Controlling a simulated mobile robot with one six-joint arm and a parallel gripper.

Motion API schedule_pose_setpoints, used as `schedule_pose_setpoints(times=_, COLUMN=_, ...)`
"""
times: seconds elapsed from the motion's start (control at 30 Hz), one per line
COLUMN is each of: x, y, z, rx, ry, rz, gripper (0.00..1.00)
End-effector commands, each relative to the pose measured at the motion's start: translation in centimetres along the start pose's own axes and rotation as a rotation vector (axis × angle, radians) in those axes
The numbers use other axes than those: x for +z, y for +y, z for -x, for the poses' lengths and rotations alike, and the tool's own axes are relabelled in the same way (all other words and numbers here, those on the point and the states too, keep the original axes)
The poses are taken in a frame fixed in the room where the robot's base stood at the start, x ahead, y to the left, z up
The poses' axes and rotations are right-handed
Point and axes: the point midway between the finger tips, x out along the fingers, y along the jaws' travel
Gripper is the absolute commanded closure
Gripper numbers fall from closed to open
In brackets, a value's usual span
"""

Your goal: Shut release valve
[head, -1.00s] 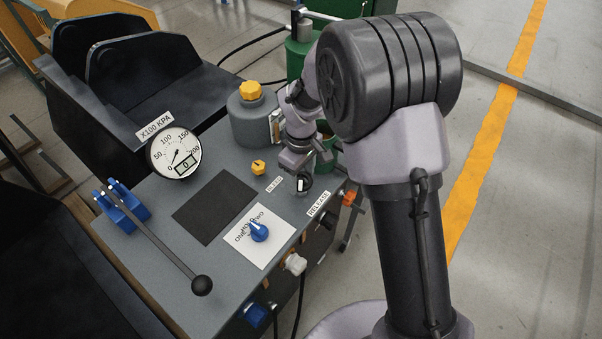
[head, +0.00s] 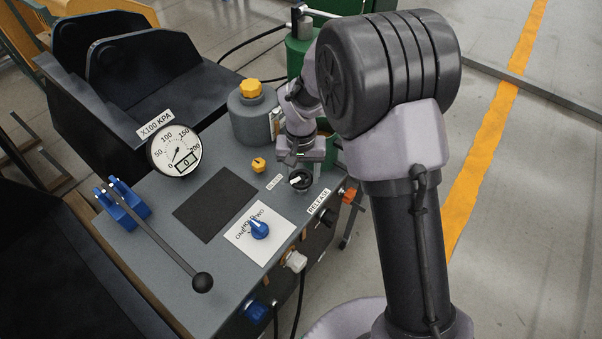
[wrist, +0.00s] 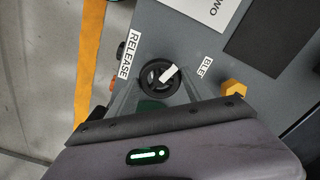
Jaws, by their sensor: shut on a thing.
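The release valve is a round black knob (head: 300,180) with a white pointer, on the right side of the grey panel top, beside the RELEASE label (head: 318,197). In the wrist view the knob (wrist: 158,76) shows between the fingers, its pointer slanting up to the right. My gripper (head: 302,170) is at the knob from the far side, and its fingers (wrist: 153,92) reach the knob's two sides, shut on it. Part of the knob's near rim is hidden in the wrist view. The gauge (head: 175,151) has a digital readout of 0.
A yellow bleed knob (head: 258,165) is close by. A blue selector (head: 259,229) sits on a white plate. A long black-balled lever (head: 202,283) crosses the left side. A grey yellow-capped tank (head: 253,115) and a green cylinder (head: 300,60) stand behind.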

Motion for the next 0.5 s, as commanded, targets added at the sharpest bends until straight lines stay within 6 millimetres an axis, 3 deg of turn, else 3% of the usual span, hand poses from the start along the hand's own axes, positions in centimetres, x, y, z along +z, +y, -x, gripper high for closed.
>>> schedule_pose_setpoints(times=0.5, x=-0.03, y=-0.04, z=-0.07, rx=0.0, ry=0.001, rz=-0.485, gripper=0.82)
